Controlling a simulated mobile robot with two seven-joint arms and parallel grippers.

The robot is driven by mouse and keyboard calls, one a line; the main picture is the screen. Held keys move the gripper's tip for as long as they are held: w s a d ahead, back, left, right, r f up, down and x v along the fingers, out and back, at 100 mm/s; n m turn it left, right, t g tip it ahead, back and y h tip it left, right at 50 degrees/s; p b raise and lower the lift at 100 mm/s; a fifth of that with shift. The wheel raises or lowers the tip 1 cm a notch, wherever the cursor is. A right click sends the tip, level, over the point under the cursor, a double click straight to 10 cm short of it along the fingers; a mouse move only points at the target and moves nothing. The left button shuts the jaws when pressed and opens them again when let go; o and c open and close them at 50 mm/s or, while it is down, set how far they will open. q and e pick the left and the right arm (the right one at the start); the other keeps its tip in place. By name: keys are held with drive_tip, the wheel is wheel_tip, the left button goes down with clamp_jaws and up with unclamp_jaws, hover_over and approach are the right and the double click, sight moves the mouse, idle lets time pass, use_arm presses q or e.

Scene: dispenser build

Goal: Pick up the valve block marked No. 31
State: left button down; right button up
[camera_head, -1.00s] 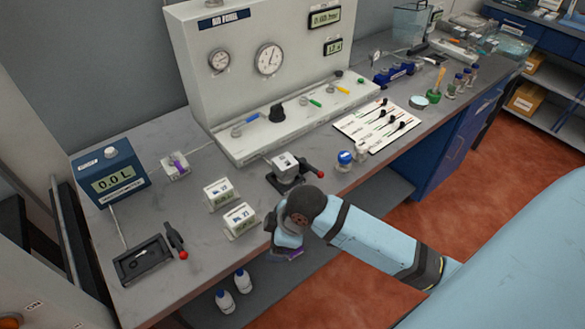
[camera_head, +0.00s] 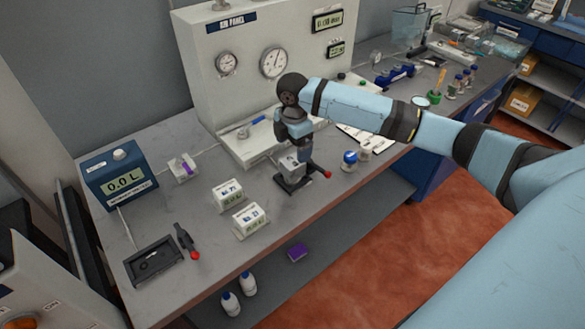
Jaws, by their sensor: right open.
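A grey metal block (camera_head: 289,166) sits in a dark clamp fixture (camera_head: 294,184) with a red-knobbed lever, near the bench's front edge. My right gripper (camera_head: 304,156) points down just above and behind this block; I cannot tell whether its open fingers touch or straddle it. Two white labelled blocks (camera_head: 227,195) and (camera_head: 249,219) stand on the bench to the left of the fixture. Their print is too small to read surely, and I cannot make out No. 31 on anything. My left gripper is out of view.
A blue meter (camera_head: 121,176) reading 0.0 and a black tray (camera_head: 152,261) are at the left. The gauge panel (camera_head: 245,75) rises behind. A blue-capped jar (camera_head: 349,161) stands right of the fixture. A purple box (camera_head: 298,253) lies on the lower shelf.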

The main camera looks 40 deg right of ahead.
sight(293, 162)
wheel_tip(293, 162, down, 5)
drive_tip(key=shift+f, duration=0.1)
drive_tip(key=shift+w+f+p, duration=0.15)
drive_tip(key=shift+f+p, duration=0.2)
drive_tip(key=shift+f, duration=1)
drive_tip(key=shift+w+f+p, duration=0.1)
drive_tip(key=shift+f+p, duration=0.2)
drive_tip(key=shift+f, duration=1.05)
drive_tip(key=c, duration=1.2)
drive_tip(key=shift+d+r, duration=0.1)
drive_tip(key=shift+c, duration=1.4)
